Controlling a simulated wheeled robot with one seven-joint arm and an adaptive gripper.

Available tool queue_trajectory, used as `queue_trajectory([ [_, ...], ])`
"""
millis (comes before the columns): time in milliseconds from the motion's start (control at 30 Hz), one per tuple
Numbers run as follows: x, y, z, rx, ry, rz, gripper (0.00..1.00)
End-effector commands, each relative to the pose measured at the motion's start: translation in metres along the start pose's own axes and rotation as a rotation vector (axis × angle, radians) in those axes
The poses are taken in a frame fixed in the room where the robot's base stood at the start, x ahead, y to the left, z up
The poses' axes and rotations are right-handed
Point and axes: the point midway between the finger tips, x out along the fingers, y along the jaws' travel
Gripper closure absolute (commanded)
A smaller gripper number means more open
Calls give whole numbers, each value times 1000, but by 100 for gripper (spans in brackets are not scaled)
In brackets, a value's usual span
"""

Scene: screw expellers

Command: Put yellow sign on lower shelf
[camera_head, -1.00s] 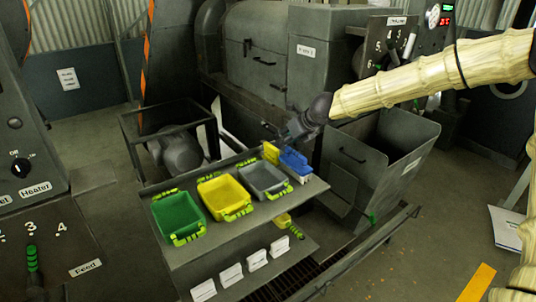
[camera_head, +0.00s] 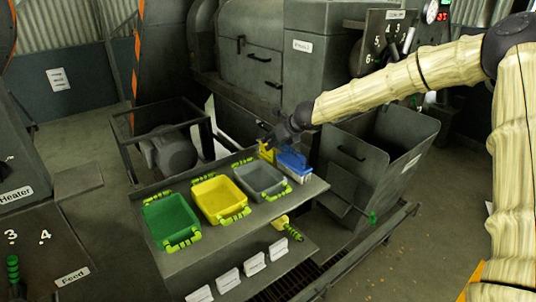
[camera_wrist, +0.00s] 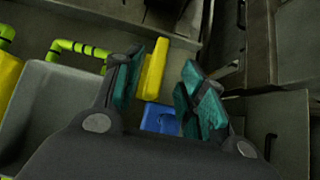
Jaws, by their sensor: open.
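The yellow sign (camera_head: 266,151) stands at the far right end of the upper shelf (camera_head: 225,235), beside a blue container (camera_head: 293,162). My gripper (camera_head: 270,143) is just above the sign and partly hides it. In the wrist view my gripper (camera_wrist: 166,88) is open, with its two teal fingers apart. The yellow sign (camera_wrist: 153,70) shows between them, nearer the left finger; contact cannot be told. The lower shelf (camera_head: 285,262) is below the upper one, with several white labels and a yellow item with a green handle (camera_head: 281,222).
Green (camera_head: 170,220), yellow (camera_head: 220,197) and grey (camera_head: 261,180) trays with green handles line the upper shelf left of the blue container. A large grey hopper (camera_head: 385,160) stands to the right. Part of the lower shelf is bare.

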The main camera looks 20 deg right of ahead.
Motion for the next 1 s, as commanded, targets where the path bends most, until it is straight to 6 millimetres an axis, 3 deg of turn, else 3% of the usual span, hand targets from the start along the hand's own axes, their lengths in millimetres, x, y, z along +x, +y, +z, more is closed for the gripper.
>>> queue_trajectory([
  [500, 47, 1, -1, -1, 0, 0, 59],
  [867, 52, 1, -1, -1, 0, 1, 59],
  [1000, 52, 1, -1, -1, 0, 1, 83],
])
